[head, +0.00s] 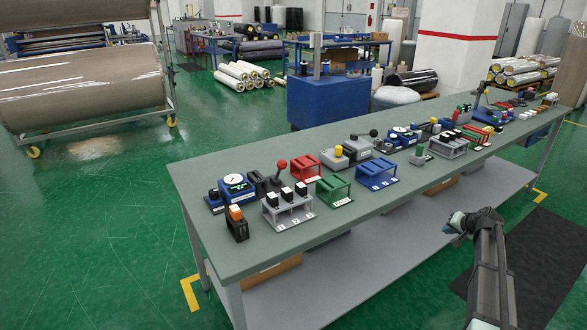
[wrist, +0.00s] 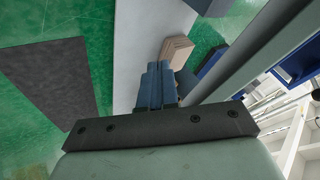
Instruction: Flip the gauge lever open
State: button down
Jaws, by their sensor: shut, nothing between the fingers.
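A blue gauge block with a round white dial (head: 237,186) stands at the left end of the long table. A second blue gauge block (head: 400,134) with a white dial stands farther back along the table. A gauge lever on either is too small to make out. My gripper (head: 457,221) is off the table's right-hand long edge, apart from both gauges. In the wrist view its fingers (wrist: 155,86) are together with nothing between them. No gauge shows in the wrist view.
The grey-green table (head: 245,237) carries several fixtures. A red-knobbed lever (head: 281,165) stands just right of the near gauge, and a black-and-orange block (head: 236,222) in front. A lower shelf (head: 350,270) holds boxes. The table's front right strip is clear.

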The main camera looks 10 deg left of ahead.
aim_at(279, 170)
jog(key=w+a+r+m+y, duration=0.1)
jog(key=a+r, duration=0.3)
jog(key=a, duration=0.4)
jog(key=w+a+r+m+y, duration=0.1)
jog(key=a+r+m, duration=0.3)
jog(key=a, duration=0.5)
jog(key=w+a+r+m+y, duration=0.1)
jog(key=a+r+m+y, duration=0.2)
jog(key=a+r, duration=0.3)
jog(key=shift+w+a+r+t, duration=0.15)
jog(key=shift+w+a, duration=0.05)
jog(key=shift+a, duration=0.65)
jog(key=shift+w+a+r+t, duration=0.1)
jog(key=shift+w+a+t, duration=0.1)
jog(key=shift+a, duration=0.6)
jog(key=s+a+r+m+g+y, duration=0.1)
jog(key=s+a+r+m, duration=0.1)
jog(key=a, duration=0.4)
jog(key=s+a+r+m+g+y, duration=0.1)
jog(key=s+a+r+m, duration=0.1)
jog(key=a, duration=0.5)
jog(key=s+a+r+m+g+y, duration=0.1)
jog(key=s+a+r+m, duration=0.1)
jog(key=a, duration=0.5)
jog(key=shift+s+r+m, duration=0.25)
jog(key=shift+s+m, duration=0.5)
jog(key=shift+m, duration=0.45)
jog(key=shift+a, duration=0.15)
